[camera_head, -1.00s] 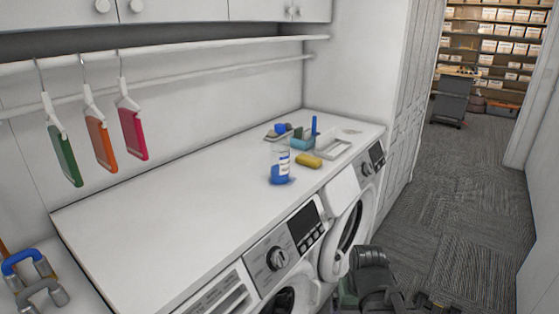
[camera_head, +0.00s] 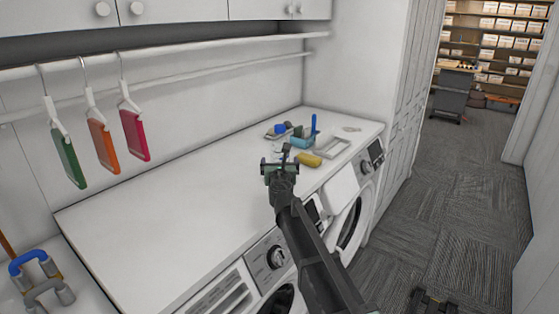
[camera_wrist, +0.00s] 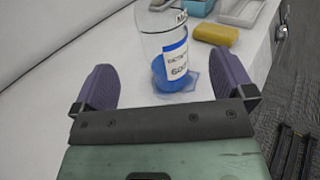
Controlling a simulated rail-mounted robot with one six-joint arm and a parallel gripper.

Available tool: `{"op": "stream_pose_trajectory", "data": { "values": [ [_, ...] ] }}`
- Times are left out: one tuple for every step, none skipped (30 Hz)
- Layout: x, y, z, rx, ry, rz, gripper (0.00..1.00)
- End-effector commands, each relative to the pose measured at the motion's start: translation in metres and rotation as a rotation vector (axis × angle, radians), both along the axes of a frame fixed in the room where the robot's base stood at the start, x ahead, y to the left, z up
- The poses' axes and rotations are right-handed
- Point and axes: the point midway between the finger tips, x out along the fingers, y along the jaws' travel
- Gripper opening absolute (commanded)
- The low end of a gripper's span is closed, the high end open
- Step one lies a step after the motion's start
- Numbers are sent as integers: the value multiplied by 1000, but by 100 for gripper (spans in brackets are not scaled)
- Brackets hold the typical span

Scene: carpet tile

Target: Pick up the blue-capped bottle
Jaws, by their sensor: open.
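The bottle (camera_wrist: 168,45) is a clear cylinder with a white label and blue at its lower end. It stands on the white counter, and a blue patch shows around its base. My gripper (camera_wrist: 162,64) is open, with one purple finger on each side of the bottle in the picture. I cannot tell whether the bottle is between the fingertips or beyond them. In the head view my gripper (camera_head: 280,165) hides most of the bottle.
A yellow sponge-like block (camera_wrist: 215,33) lies close to the bottle's right. Behind are a teal container (camera_head: 301,141) and a grey-white tray (camera_head: 333,153). The counter (camera_head: 170,205) is clear to the left. Washing machines (camera_head: 352,222) stand below its front edge.

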Motion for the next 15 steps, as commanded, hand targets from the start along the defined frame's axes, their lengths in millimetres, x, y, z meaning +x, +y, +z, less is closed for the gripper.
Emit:
{"op": "stream_pose_trajectory", "data": {
  "values": [
    [4, 0, 0, 2, 0, -1, 100],
    [7, 0, 0, 2, 0, -2, 100],
    [13, 0, 0, 3, 0, -2, 100],
    [19, 0, 0, 4, 0, -3, 100],
    [25, 1, 0, 4, 0, -3, 100],
    [34, 1, 0, 5, 0, -4, 100],
    [41, 1, 0, 5, 0, -4, 100],
    [47, 1, 0, 5, 1, -4, 100],
    [52, 1, 0, 6, 1, -5, 100],
    [55, 1, 0, 6, 1, -5, 100],
    [57, 1, 0, 6, 1, -5, 100],
    [57, 1, 0, 7, 1, -4, 100],
    [57, 1, 0, 7, 1, -4, 100],
    [57, 1, 0, 7, 1, -4, 100],
    [60, 1, -1, 7, 1, -5, 100]
  ]
}}
